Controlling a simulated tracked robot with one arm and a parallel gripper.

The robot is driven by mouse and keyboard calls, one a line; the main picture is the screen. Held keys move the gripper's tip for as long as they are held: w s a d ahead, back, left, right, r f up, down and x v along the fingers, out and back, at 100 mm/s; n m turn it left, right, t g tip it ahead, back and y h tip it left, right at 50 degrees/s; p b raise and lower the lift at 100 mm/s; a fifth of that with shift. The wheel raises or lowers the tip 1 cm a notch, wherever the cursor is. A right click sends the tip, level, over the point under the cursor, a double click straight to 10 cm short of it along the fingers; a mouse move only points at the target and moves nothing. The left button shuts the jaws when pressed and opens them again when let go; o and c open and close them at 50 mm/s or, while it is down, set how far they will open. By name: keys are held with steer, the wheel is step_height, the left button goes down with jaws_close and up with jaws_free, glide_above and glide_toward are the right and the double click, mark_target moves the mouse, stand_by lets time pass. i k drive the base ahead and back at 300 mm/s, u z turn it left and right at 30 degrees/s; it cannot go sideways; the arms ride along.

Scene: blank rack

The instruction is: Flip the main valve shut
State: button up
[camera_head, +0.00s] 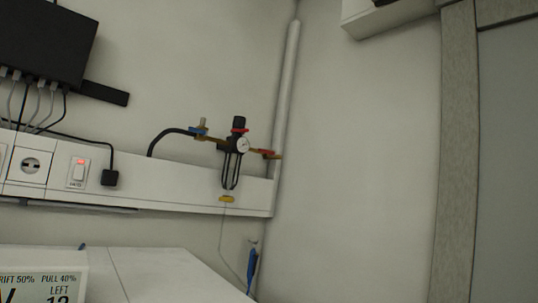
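I cannot tell from labels which of these is the main valve. The handles are too small to read their exact angle.
A white wall trunking (150,187) with a socket and a lit red switch (78,172) runs below. A grey vertical pipe (286,90) stands in the corner. A black box with cables (45,42) hangs upper left. A white surface (150,270) lies lower left.

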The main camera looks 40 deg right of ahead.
mark_target(271, 153)
steer(key=k, duration=1.35)
steer(key=z, duration=0.25)
steer(key=i, duration=0.3)
steer(key=z, duration=0.7)
steer(key=i, duration=2.3)
steer(key=u, duration=0.8)
steer(key=k, duration=0.9)
steer(key=u, duration=0.1)
